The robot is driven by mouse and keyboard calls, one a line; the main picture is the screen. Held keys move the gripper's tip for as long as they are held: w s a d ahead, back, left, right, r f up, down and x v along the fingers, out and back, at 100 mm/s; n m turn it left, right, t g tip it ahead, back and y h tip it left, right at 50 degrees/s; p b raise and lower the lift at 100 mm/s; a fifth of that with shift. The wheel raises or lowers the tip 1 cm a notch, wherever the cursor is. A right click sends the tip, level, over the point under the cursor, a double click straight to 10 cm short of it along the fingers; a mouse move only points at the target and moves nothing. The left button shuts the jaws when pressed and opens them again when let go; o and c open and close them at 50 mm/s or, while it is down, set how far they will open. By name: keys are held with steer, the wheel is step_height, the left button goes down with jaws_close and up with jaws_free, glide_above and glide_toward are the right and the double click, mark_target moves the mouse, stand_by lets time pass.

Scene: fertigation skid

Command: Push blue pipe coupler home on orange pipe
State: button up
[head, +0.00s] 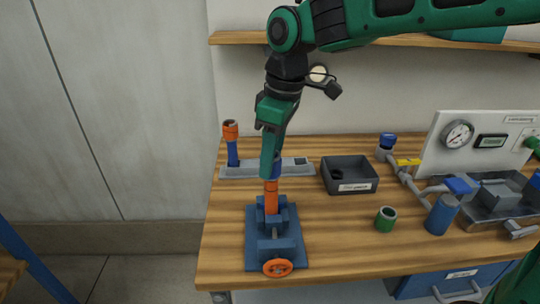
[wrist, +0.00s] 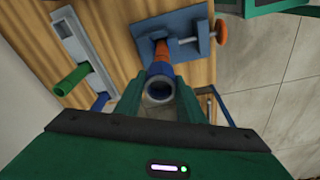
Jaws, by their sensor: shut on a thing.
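The orange pipe (head: 271,198) stands upright in a blue vise (head: 257,232) on the bench. The blue pipe coupler (head: 277,170) is at the pipe's top end, in line with it, mostly hidden by my gripper (head: 270,170) in the head view. In the wrist view the coupler's open round end (wrist: 159,89) faces the camera between my fingers (wrist: 158,100). My gripper is shut on the coupler from above. The orange pipe (wrist: 161,52) shows just beyond it. I cannot tell how far the pipe sits inside the coupler.
A grey rack (head: 262,171) behind the vise holds a blue piece with an orange top (head: 231,130). A dark bin (head: 349,175), a green ring (head: 386,219) and a gauge panel (head: 475,145) stand to the right. The vise's orange handwheel (head: 278,267) faces the front edge.

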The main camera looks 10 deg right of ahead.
steer(key=shift+s+d+f, duration=0.1)
steer(key=shift+d+f, duration=0.05)
steer(key=shift+f, duration=0.35)
stand_by(0.5)
steer(key=shift+f, duration=1.05)
stand_by(2.0)
steer(key=o, duration=0.9)
steer(key=shift+r, duration=2.25)
